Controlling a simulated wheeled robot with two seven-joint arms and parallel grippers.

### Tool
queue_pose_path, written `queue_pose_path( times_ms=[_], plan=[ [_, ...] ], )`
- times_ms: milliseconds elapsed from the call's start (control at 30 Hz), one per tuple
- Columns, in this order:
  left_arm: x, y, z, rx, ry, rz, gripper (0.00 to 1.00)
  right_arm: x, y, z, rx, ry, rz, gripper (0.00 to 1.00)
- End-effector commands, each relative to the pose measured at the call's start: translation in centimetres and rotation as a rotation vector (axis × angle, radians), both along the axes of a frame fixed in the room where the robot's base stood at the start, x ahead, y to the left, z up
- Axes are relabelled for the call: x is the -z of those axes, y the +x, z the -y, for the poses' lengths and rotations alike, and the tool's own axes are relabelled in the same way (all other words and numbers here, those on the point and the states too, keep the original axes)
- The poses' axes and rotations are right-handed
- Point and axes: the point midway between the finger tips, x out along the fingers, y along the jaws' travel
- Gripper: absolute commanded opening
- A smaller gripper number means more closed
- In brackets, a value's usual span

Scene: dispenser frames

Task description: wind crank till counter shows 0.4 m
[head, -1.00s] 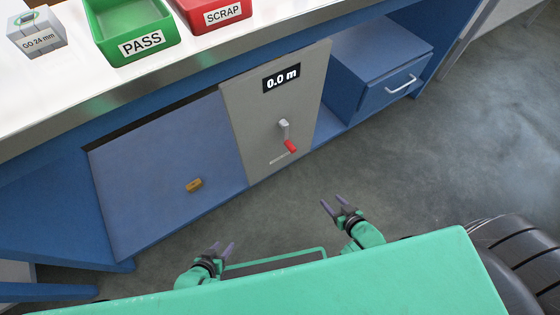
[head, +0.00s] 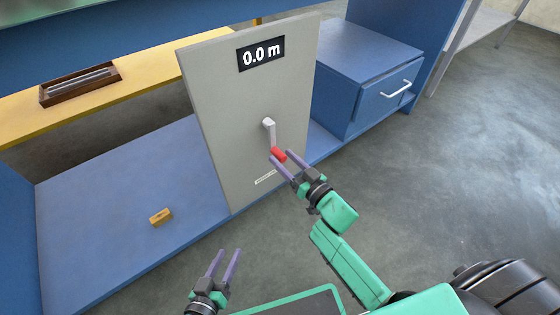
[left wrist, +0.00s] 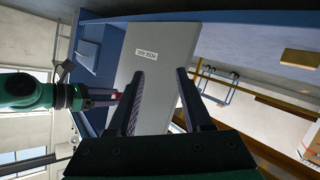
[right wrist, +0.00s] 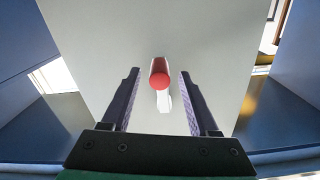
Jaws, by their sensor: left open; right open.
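The grey dispenser panel (head: 215,110) stands upright with a counter (head: 261,54) reading 0.0 m. Its crank has a pale arm (head: 269,133) hanging down from the hub, with a red handle (head: 278,154) at its lower end. My right gripper (head: 281,160) is open at the red handle. In the right wrist view the red handle (right wrist: 158,73) points toward the camera, between the open fingers (right wrist: 158,76), with a gap on each side. My left gripper (head: 225,254) is open and empty, low and left in front of the panel; the left wrist view shows its spread fingers (left wrist: 163,75).
A small yellow block (head: 160,217) lies on the blue lower shelf (head: 110,190). A dark tray (head: 80,83) with rods sits on a yellow shelf. A blue drawer unit (head: 385,95) with a white handle stands right of the panel. Floor at right is clear.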

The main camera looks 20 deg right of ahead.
Motion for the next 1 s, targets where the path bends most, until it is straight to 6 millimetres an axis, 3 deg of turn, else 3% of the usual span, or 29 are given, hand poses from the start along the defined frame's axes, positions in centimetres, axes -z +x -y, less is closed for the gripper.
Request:
queue_pose_path(
  times_ms=[100, 233, 567, 600, 733, 767, 1000],
  plan=[
    [-2.6, 2.7, -0.1, -0.017, -0.014, 0.098, 0.5, 0.3, 0.9, -0.3, 0.001, 0.0, -0.003, 0.61],
    [-4.5, 4.3, -0.2, -0.029, -0.022, 0.168, 0.5, 0.2, 1.7, -0.7, 0.0, 0.0, -0.005, 0.61],
    [-5.6, 5.1, -0.2, -0.035, -0.028, 0.202, 0.5, 0.1, 2.1, -0.8, 0.001, -0.001, -0.005, 0.61],
    [-5.6, 5.1, -0.2, -0.035, -0.028, 0.202, 0.5, 0.1, 2.1, -0.8, 0.001, -0.001, -0.005, 0.57],
    [-5.6, 5.1, -0.2, -0.035, -0.028, 0.202, 0.5, 0.1, 2.1, -0.8, 0.001, -0.001, -0.005, 0.07],
    [-5.6, 5.1, -0.2, -0.035, -0.028, 0.201, 0.5, 0.1, 2.1, -0.8, 0.001, -0.001, -0.005, 0.0],
    [-5.5, 5.1, -0.2, -0.035, -0.027, 0.201, 0.5, 0.2, 2.1, -0.8, 0.001, -0.001, -0.005, 0.0]
  ],
)
